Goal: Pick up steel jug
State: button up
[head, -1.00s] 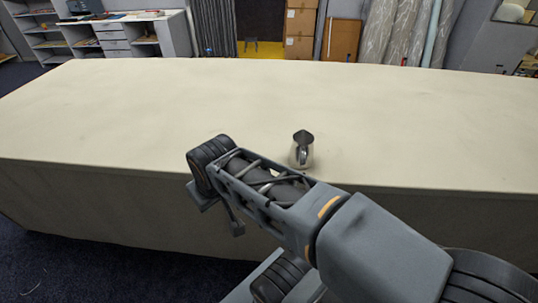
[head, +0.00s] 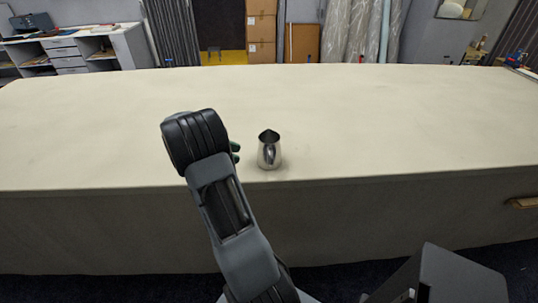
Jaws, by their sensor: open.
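The steel jug (head: 268,153) stands upright on the cloth-covered table (head: 400,115), close to its front edge. It is shiny, with a dark opening at the top and its handle facing me. My arm rises in front of the table, just left of the jug. My gripper (head: 236,151) is mostly hidden behind the wrist; only a small dark part shows at its right side, between the wrist and the jug. It looks apart from the jug, and nothing is seen held in it.
The rest of the tabletop is bare, with wide free room behind and to both sides of the jug. A wooden handle-like piece (head: 523,202) sticks out at the table's front right. Shelves (head: 85,48) and cardboard boxes (head: 261,30) stand behind the table.

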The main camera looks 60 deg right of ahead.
send_near(272, 164)
jog(key=d+r+x, duration=0.1)
jog(key=x, duration=0.3)
jog(key=shift+a+f+p+x, duration=0.15)
jog(key=shift+p+x, duration=0.25)
jog(key=shift+x, duration=0.55)
jog(key=shift+f+p+x, duration=0.15)
jog(key=shift+p+x, duration=0.2)
jog(key=shift+x, duration=0.6)
jog(key=shift+a+f+p+x, duration=0.15)
jog(key=shift+p+x, duration=0.25)
jog(key=shift+x, duration=0.6)
jog(key=shift+w, duration=0.1)
grip_shut()
jog(key=shift+r, duration=0.1)
